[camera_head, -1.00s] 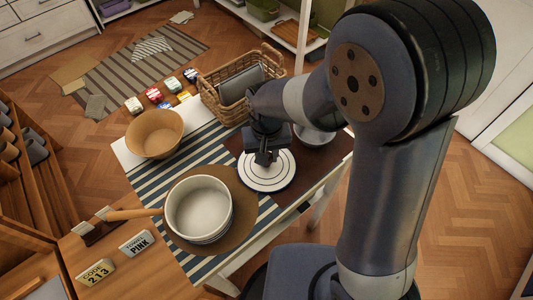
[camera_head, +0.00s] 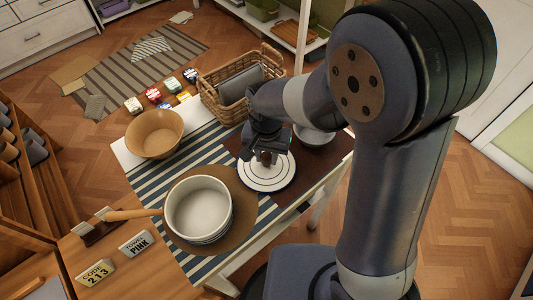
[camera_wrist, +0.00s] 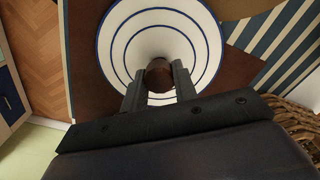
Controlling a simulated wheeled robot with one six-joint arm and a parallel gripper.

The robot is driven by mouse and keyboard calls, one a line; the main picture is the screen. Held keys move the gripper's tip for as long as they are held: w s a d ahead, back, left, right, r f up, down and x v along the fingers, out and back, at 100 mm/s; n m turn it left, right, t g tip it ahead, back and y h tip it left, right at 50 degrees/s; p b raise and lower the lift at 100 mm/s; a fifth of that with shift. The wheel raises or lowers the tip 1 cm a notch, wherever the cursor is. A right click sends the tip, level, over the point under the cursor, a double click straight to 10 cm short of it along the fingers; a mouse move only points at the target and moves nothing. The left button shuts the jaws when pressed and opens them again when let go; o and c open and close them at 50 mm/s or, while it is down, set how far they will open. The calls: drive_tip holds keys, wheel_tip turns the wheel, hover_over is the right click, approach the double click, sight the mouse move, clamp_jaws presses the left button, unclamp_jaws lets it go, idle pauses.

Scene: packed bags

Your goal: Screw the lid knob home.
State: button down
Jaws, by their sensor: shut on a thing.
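The lid (camera_head: 258,177) is white with dark blue rings and lies on the dark brown part of the table. It also shows in the wrist view (camera_wrist: 202,32). Its brown knob (camera_head: 266,157) stands at the lid's centre, and in the wrist view the knob (camera_wrist: 159,76) sits between my fingertips. My gripper (camera_head: 267,157) is above the lid and shut on the knob; it fills the lower part of the wrist view (camera_wrist: 160,88). The knob's lower end and thread are hidden, so I cannot tell how far it is seated. A white pot (camera_head: 228,222) stands open to the left.
A tan bowl (camera_head: 154,133) and a wicker basket (camera_head: 214,104) stand behind, with a grey bowl (camera_head: 325,139) right of the lid. Signs reading "CODE 213" (camera_head: 95,272) and "PINK" (camera_head: 136,243) stand at the front left. Striped cloth is bare between bowl and lid.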

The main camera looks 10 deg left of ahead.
drive_tip(key=shift+m, duration=1.1)
drive_tip(key=shift+m, duration=1.7)
drive_tip(key=shift+m, duration=1.8)
drive_tip(key=m, duration=0.3)
